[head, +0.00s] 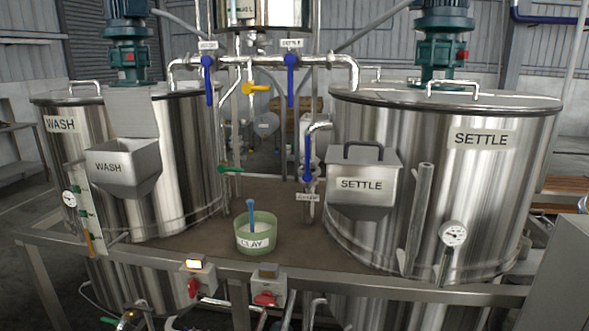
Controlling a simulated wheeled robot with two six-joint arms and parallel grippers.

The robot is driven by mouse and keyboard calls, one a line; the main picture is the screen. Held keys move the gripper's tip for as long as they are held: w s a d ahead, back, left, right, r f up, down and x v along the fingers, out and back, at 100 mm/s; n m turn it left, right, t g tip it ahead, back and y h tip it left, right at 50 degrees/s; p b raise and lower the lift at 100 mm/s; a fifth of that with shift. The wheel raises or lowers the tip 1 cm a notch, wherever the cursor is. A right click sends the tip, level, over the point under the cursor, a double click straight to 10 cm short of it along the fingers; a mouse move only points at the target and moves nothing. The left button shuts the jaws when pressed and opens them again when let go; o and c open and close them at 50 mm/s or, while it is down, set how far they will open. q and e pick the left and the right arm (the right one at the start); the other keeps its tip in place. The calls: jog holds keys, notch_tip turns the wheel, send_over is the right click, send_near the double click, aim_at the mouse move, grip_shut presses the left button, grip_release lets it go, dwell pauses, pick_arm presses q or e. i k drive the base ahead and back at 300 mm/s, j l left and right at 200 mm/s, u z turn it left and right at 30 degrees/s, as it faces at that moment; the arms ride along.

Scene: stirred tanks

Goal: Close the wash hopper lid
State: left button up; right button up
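The wash hopper (122,168) is a metal box with a sloped bottom on the front of the left tank, with a WASH label on its face. Its top is open and I see into it. Its lid (130,111) stands up behind the opening, against the tank. Neither of my grippers is in view.
The settle hopper (361,190) on the right tank (480,190) has its handled lid down. A green CLAY tub (256,236) with a blue-handled tool stands on the brown deck between the tanks. A metal rail (330,280) crosses in front. Pipes with blue valve handles (291,80) rise between the tanks.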

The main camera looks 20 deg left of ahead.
aim_at(131, 113)
jog(key=u, duration=1.6)
